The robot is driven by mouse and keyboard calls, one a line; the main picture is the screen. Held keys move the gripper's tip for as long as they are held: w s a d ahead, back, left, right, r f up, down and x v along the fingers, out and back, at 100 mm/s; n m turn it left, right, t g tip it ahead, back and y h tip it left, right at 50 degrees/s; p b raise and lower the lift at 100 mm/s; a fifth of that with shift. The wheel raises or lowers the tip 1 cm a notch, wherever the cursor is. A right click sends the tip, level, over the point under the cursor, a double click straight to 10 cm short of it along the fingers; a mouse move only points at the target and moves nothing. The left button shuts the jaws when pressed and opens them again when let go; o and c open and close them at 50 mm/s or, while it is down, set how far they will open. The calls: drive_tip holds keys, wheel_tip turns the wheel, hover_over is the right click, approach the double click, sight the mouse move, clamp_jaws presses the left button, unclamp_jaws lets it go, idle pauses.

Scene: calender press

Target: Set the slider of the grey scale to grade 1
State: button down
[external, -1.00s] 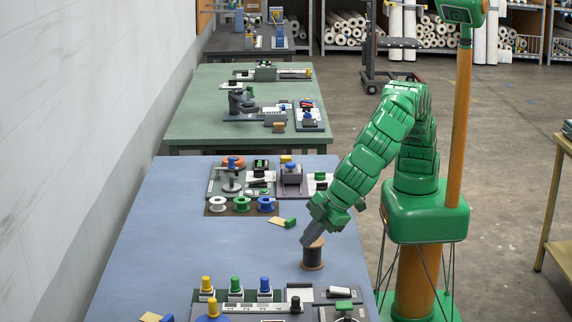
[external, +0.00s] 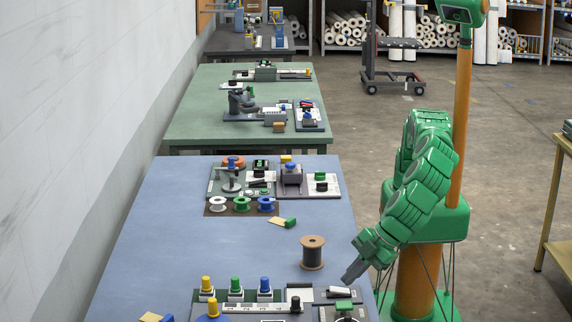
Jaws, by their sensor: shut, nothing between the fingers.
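My green arm ends in my gripper (external: 347,279), which is shut and empty. It points down and left, above the right edge of the blue table, close to a dark block with a white top (external: 340,292). A long strip with small light and grey patches, seemingly the grey scale (external: 252,308), lies at the front of the table, left of my gripper. A black knob (external: 295,303) stands at the strip's right end and may be its slider. The grade marks are too small to read.
A dark spool (external: 313,253) stands upright left of my gripper. Yellow (external: 206,284), green (external: 236,285) and blue (external: 265,285) knobs stand behind the strip. A green block (external: 344,306) lies just below my gripper in the picture. The table's middle left is clear.

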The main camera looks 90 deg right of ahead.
sight(296, 304)
drive_tip(key=x, duration=0.9)
drive_tip(key=shift+w+f, duration=0.2)
drive_tip(key=shift+w, duration=0.05)
drive_tip(key=shift+w+d+f, duration=0.15)
drive_tip(key=shift+w, duration=0.1)
drive_tip(key=shift+w+d, duration=0.5)
drive_tip(key=shift+w, duration=0.2)
drive_tip(key=shift+w+d, duration=0.55)
drive_tip(key=shift+w, duration=0.2)
drive_tip(key=shift+w, duration=0.1)
